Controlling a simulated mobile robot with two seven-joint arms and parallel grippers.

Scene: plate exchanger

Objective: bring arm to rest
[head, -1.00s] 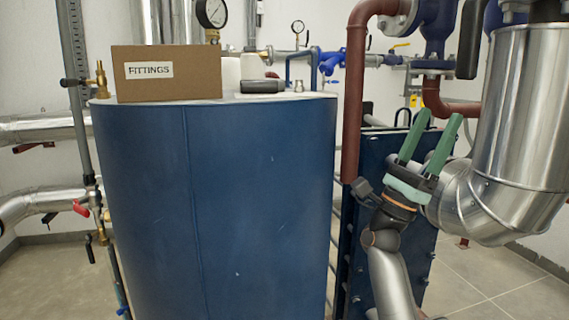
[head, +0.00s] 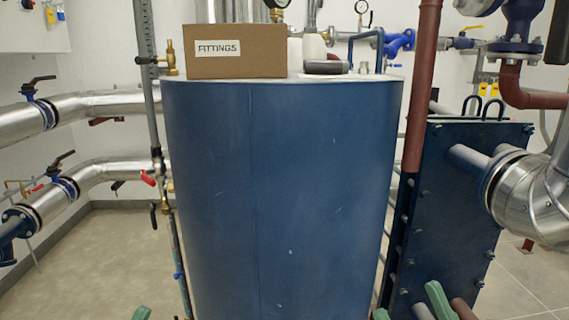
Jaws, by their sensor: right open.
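My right gripper (head: 411,308) shows only at the bottom edge of the head view, right of centre. Its green fingertips stand apart with nothing seen between them, in front of the foot of the dark blue plate exchanger (head: 450,215). The rest of the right arm is below the picture. A green fingertip of my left gripper (head: 141,313) just shows at the bottom edge, left of the blue tank. The rest of the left gripper is cut off, so its jaws cannot be judged.
A large blue tank (head: 280,190) fills the middle, with a cardboard FITTINGS box (head: 237,58) and a dark device (head: 326,67) on top. A silver insulated pipe (head: 535,200) juts in at right. Silver pipes with valves run along the left wall. Floor (head: 100,260) at left is clear.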

